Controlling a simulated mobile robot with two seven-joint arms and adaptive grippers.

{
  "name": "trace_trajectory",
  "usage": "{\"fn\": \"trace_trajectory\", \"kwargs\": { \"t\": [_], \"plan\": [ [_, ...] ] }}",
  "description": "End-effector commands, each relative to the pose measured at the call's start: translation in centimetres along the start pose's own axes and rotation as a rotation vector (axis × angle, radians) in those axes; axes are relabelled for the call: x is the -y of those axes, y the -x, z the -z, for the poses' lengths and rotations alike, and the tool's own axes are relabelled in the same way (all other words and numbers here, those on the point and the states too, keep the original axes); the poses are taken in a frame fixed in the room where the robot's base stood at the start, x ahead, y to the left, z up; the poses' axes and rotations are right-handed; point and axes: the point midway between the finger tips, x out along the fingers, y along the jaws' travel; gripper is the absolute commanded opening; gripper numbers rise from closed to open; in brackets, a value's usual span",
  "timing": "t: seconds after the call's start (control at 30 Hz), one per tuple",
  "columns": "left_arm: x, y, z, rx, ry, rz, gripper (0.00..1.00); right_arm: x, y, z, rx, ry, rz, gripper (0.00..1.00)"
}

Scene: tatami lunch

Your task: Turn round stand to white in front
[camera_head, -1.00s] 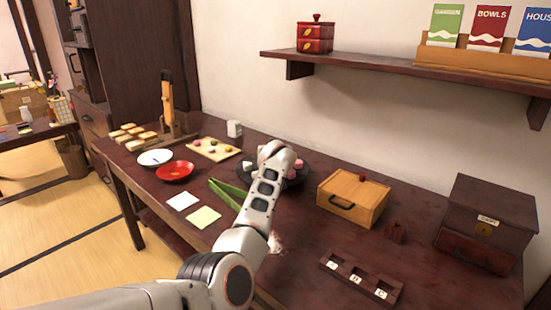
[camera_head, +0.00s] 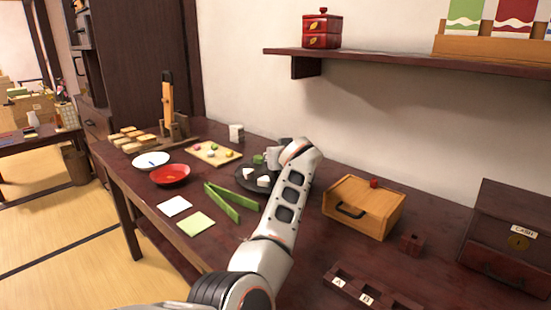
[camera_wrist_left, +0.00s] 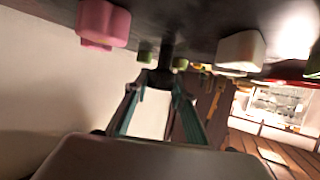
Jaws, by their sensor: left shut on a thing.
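The round stand (camera_head: 243,184) is a dark disc on the table, partly hidden by my left arm. White pieces (camera_head: 264,181) lie on its near side and a green piece (camera_head: 258,159) on its far side. In the left wrist view, a pink piece (camera_wrist_left: 104,22), a white piece (camera_wrist_left: 241,50) and small green pieces (camera_wrist_left: 146,57) sit on the dark disc. My left gripper (camera_wrist_left: 163,80) is shut on a dark post of the stand (camera_wrist_left: 167,58), between the pieces. In the head view, my wrist hides the fingertips and the stand's right side. My right gripper is not in view.
Green tongs (camera_head: 222,202) lie near the stand's front left. A wooden box (camera_head: 364,207) stands to its right. A tray of sweets (camera_head: 213,153), a red bowl (camera_head: 170,175) and a white dish (camera_head: 150,161) are at left. A shelf (camera_head: 400,60) hangs above.

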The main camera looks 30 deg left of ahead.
Motion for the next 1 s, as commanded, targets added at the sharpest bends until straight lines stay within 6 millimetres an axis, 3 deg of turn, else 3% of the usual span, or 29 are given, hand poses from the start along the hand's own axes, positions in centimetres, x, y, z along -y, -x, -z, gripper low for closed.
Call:
{"fn": "trace_trajectory", "kwargs": {
  "t": [0.23,0.27,0.3,0.73,1.0],
  "plan": [
    [-0.3,0.1,-0.9,0.012,-0.007,-0.003,0.0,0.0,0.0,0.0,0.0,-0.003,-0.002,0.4],
    [-0.3,0.1,-0.9,0.012,-0.008,-0.003,0.32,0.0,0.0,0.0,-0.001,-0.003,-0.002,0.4],
    [-0.3,0.0,-0.9,0.012,-0.007,-0.003,0.43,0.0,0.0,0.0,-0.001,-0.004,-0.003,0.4],
    [-0.1,0.2,0.2,0.005,-0.003,0.0,0.43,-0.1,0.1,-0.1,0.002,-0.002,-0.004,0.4],
    [-0.1,2.0,4.4,0.004,-0.001,-0.002,0.43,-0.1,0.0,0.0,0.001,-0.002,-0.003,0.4]
  ]
}}
